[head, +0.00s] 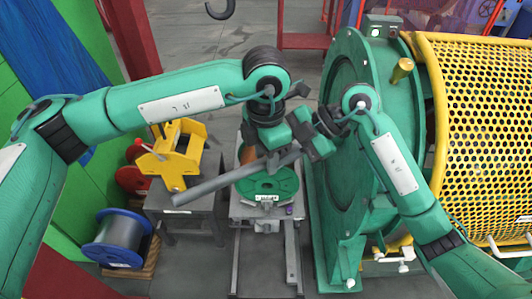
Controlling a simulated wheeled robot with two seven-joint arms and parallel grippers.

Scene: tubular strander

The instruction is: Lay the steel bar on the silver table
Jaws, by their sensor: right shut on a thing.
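The steel bar (222,181) is a long grey rod. It slants from its lower left end, over the right part of the dark grey table (205,202), up to the grippers at the middle. My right gripper (306,148) is shut on the bar near its upper right end. My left gripper (273,158) is right beside it, over the bar; its fingers are partly hidden and I cannot tell if they touch the bar. A lighter silver table (240,212) stands at the centre, below the grippers, with a green disc (268,187) on it.
A yellow fixture (178,150) stands on the dark grey table, close to the bar. A large green wheel housing (345,160) and a yellow mesh guard (485,130) close off the right. A blue-flanged wire spool (118,238) is at the lower left.

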